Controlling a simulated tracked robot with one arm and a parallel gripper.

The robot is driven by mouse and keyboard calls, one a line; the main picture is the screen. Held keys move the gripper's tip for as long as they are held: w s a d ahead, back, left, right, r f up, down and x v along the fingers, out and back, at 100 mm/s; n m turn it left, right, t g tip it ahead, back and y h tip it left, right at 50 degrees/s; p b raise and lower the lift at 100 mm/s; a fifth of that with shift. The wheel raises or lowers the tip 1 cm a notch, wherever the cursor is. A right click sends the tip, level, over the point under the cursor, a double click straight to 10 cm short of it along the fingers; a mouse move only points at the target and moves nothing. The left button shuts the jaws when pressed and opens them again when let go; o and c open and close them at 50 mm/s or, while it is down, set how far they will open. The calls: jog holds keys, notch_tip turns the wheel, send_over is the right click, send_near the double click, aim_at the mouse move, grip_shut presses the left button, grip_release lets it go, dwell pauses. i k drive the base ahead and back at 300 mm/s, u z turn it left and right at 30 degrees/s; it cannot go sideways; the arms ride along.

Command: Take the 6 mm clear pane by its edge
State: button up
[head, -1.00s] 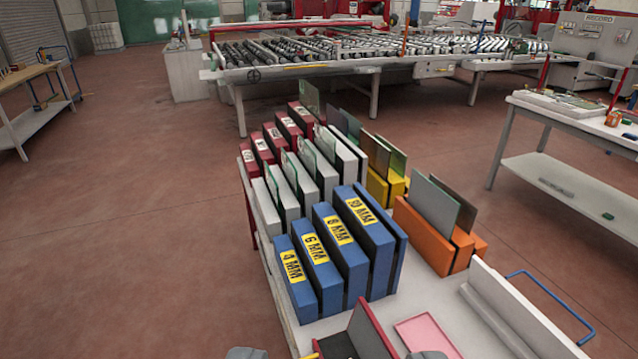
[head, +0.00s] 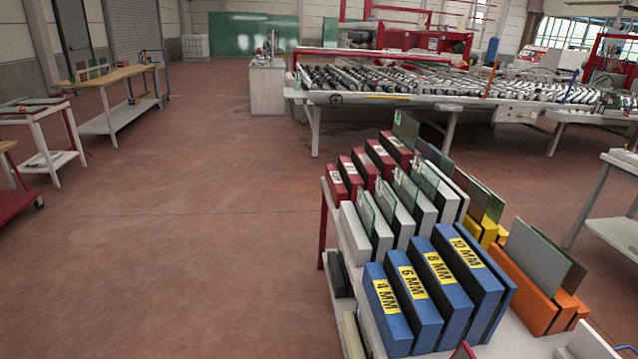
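The blue block labelled 6 MM (head: 416,305) stands second from the left in the front row of the rack. Behind the blue row, greenish see-through panes stand upright on edge between white blocks (head: 350,228). The second pane from the left (head: 386,203) stands roughly in line with the 6 MM block. I cannot read a thickness on the pane itself, so I cannot tell surely that it is the 6 mm clear one. Its lower part is hidden between the blocks. My gripper is not in view.
The rack also holds red blocks (head: 338,183), yellow blocks (head: 487,231) and orange blocks (head: 520,290) with grey and brown panes at right. A roller conveyor (head: 400,97) stands behind. Workbenches (head: 120,83) stand far left. The floor (head: 200,230) left of the rack is clear.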

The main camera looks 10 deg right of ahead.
aim_at(404, 189)
jog(key=u, duration=1.6)
jog(key=i, duration=4)
jog(key=z, duration=3.75)
